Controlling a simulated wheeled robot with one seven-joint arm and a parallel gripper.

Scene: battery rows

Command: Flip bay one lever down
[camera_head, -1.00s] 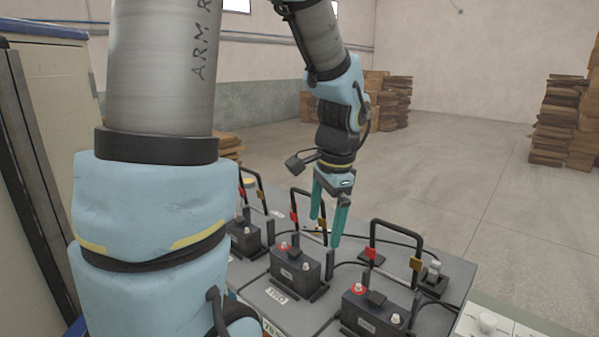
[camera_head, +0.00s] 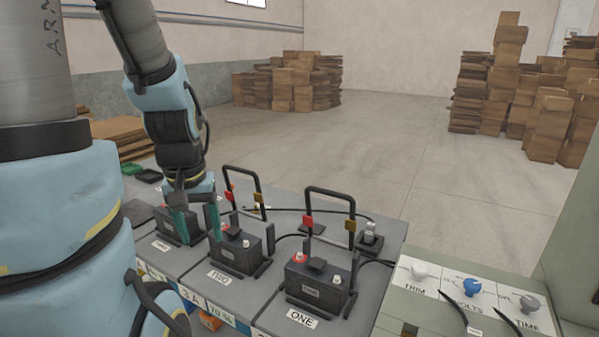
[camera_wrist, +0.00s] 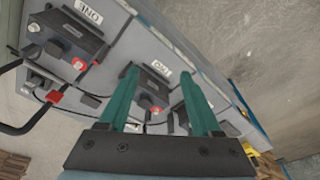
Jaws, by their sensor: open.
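Bay one, marked by the ONE label (camera_head: 302,318), is at the right end of the battery bench in the head view. Its black battery (camera_head: 317,281) has a red and a pale terminal. The bay one lever (camera_head: 331,190) is a black U-shaped handle standing upright behind the battery, with a red and a yellow clip on its legs. My gripper (camera_head: 202,241) is open and empty, pointing down near the bay two battery (camera_head: 240,249), well left of bay one. The wrist view shows the open fingers (camera_wrist: 158,72) around the bay two label, with bay one's label (camera_wrist: 90,10) upper left.
The bay two lever (camera_head: 243,171) also stands upright. A control panel (camera_head: 455,300) with knobs is right of the bench. Black cables run between bays. Stacked brown boards (camera_head: 290,82) stand far back. Space above bay one is clear.

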